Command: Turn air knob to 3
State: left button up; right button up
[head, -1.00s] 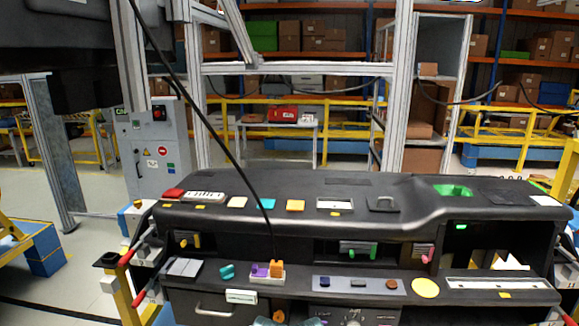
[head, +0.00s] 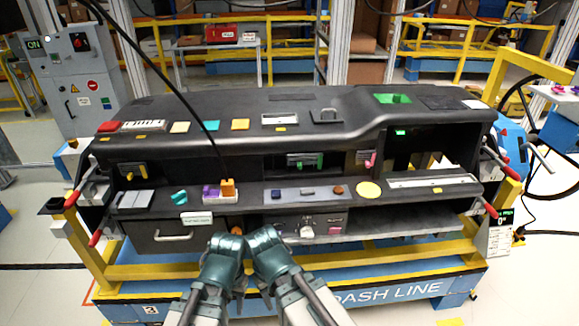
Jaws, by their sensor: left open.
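A black dashboard module (head: 220,107) stands in front of me on a yellow and blue stand. Low on its front is a dark panel with a small white knob (head: 307,231) and a pink piece (head: 334,230). A small orange round part (head: 237,230) shows just above my grippers. I cannot tell which of these is the air knob, and no dial numbers are readable. My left gripper (head: 228,242) is open in front of the lower dashboard, left of the white knob. My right gripper (head: 263,241) is close beside it; its finger state is unclear.
Purple and orange blocks (head: 220,191) and a yellow disc (head: 369,189) sit on the dashboard ledge. A drawer handle (head: 172,236) is left of the grippers. A black cable (head: 160,82) hangs across the dashboard's left half. Red-handled clamps flank the sides.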

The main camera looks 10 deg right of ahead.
aim_at(306, 233)
jog(key=i+j+u, duration=0.1)
jog(key=j, duration=0.3)
jog(key=i+j+u, duration=0.1)
jog(key=i+j, duration=0.2)
jog(key=i+j+u, duration=0.1)
jog(key=j, duration=0.3)
jog(key=i+z, duration=0.1)
jog(key=z, duration=1.2)
